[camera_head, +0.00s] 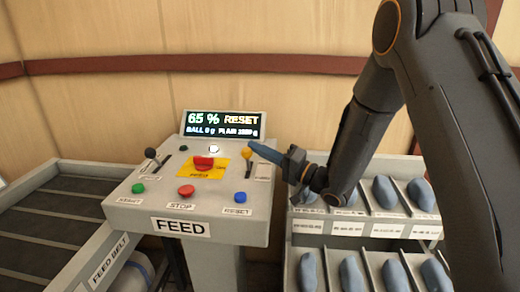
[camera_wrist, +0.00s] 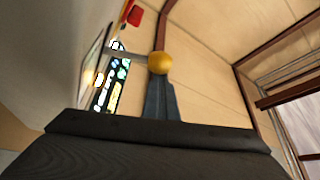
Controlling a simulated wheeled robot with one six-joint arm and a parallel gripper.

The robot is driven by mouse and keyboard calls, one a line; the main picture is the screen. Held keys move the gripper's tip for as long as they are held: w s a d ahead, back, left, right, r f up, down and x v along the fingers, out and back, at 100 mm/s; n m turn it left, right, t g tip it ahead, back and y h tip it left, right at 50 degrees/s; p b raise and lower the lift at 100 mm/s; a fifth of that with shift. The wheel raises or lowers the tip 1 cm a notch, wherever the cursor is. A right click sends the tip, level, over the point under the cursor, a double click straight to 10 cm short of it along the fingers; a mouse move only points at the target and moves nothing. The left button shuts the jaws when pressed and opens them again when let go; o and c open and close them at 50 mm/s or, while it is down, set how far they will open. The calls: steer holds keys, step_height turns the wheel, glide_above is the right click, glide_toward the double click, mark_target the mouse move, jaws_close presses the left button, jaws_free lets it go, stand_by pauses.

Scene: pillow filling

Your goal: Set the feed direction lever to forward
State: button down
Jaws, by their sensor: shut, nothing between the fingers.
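The feed panel (camera_head: 190,210) is a grey console marked FEED. On its right side stands a lever with a yellow knob (camera_head: 247,153), beside a slot. On its left side is a lever with a black knob (camera_head: 150,154). The small labels are too blurred to tell which is the feed direction lever. My gripper (camera_head: 252,146) is shut and empty, its tip right at the yellow knob from the right. In the wrist view the yellow knob (camera_wrist: 160,62) sits just beyond the closed fingertips (camera_wrist: 160,82); I cannot tell whether they touch.
The panel also has a red button on a yellow plate (camera_head: 204,163), green (camera_head: 138,188), red (camera_head: 186,191) and blue (camera_head: 240,197) buttons. A feed belt (camera_head: 60,220) lies left; a rack (camera_head: 365,228) with blue-grey items stands right.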

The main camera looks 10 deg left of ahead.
steer(key=shift+r, duration=0.1)
steer(key=d+b, duration=0.2)
steer(key=d, duration=0.7)
steer(key=shift+d+f+b, duration=0.25)
steer(key=shift+f+b, duration=0.05)
